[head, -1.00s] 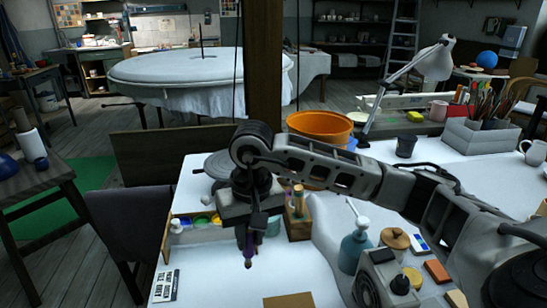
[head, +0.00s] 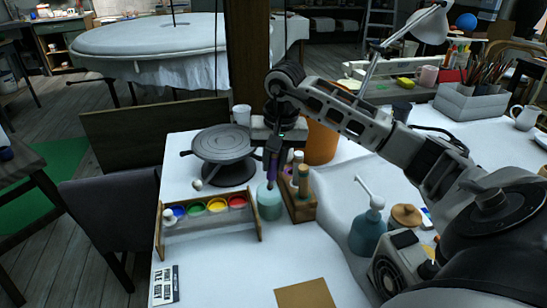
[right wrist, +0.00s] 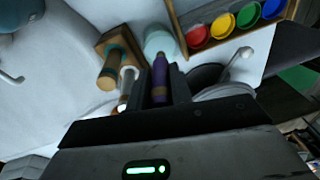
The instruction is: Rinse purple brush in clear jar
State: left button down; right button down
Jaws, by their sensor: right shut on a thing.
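My right gripper (head: 272,158) is shut on the purple brush (head: 271,170) and holds it roughly upright, pointing down. In the right wrist view the brush (right wrist: 160,84) sits between the two fingers. The jar (head: 269,205) is a small pale teal, clear-looking jar on the white table. The brush's lower end is at the jar's mouth in the head view; I cannot tell whether the tip is inside or just above. The jar also shows past the brush in the right wrist view (right wrist: 158,40). My left gripper is not in view.
Right of the jar stands a wooden holder (head: 299,208) with tools. Left are a paint rack (head: 212,226) with several colour pots and a grey turntable (head: 222,145). A white cup (head: 241,114) and orange bucket (head: 321,143) stand behind. A teal pump bottle (head: 367,235) is at right.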

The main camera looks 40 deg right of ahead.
aim_at(274, 177)
notch_tip(274, 177, down, 3)
jog(key=shift+f+b, duration=0.2)
jog(key=shift+b, duration=0.85)
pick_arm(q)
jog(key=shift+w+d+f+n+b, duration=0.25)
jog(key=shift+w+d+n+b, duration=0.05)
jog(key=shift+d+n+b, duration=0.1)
pick_arm(e)
jog(key=shift+f, duration=0.55)
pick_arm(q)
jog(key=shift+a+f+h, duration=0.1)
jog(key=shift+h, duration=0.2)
